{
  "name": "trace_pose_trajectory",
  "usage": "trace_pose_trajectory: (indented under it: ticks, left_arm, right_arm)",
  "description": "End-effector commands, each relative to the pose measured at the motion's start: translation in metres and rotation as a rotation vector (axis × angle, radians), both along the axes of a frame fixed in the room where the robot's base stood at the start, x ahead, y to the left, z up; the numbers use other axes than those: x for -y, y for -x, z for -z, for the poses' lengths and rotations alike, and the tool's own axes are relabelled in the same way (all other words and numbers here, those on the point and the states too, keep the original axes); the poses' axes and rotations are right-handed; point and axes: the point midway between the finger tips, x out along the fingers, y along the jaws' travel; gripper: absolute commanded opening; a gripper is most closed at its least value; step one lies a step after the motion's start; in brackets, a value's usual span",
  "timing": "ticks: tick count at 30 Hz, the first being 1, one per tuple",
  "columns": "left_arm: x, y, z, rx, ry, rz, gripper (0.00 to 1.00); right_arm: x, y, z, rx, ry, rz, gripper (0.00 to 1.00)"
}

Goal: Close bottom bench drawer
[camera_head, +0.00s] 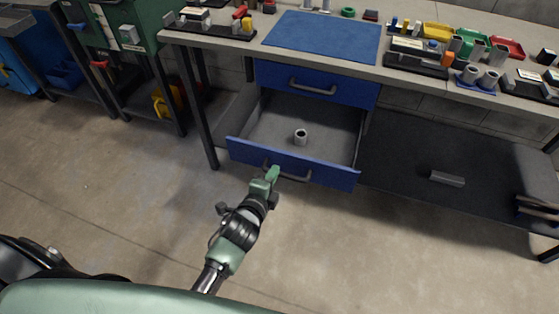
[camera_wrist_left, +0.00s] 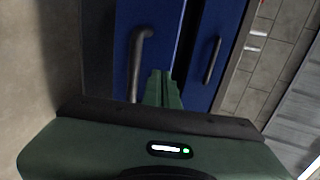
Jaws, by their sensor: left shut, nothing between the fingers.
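The bottom bench drawer (camera_head: 294,162) has a blue front with a dark bar handle (camera_head: 290,176) and is pulled open under the bench. A small grey ring-shaped part (camera_head: 300,136) stands inside it. The top drawer (camera_head: 315,84) above it is shut. My left gripper (camera_head: 272,174) is shut and empty, at the outer face of the bottom drawer front by the handle's left end. In the left wrist view the green fingers (camera_wrist_left: 161,90) point at the blue front beside the handle (camera_wrist_left: 138,62); I cannot tell whether they touch it. My right gripper is not in view.
The bench top carries a blue mat (camera_head: 323,37) and several trays and parts. A bench leg (camera_head: 197,115) stands left of the drawer. A dark lower shelf (camera_head: 430,145) with a grey block (camera_head: 447,178) lies to the right. The floor in front is clear.

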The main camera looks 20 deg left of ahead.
Motion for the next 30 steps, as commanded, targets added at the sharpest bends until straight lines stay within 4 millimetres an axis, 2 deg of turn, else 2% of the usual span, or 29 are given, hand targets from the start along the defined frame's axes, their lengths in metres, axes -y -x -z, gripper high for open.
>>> trace_pose_trajectory:
  ticks: [3, 10, 30]
  left_arm:
    - [0.001, -0.023, 0.003, 0.002, 0.001, 0.000, 0.00]
    - [0.002, -0.048, 0.004, 0.000, 0.001, 0.000, 0.00]
    - [0.002, -0.059, 0.004, 0.001, 0.001, 0.001, 0.00]
  right_arm:
    - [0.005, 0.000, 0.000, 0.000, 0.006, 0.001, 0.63]
    - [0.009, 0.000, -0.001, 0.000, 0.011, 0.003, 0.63]
    - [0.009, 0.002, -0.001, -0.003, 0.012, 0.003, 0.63]
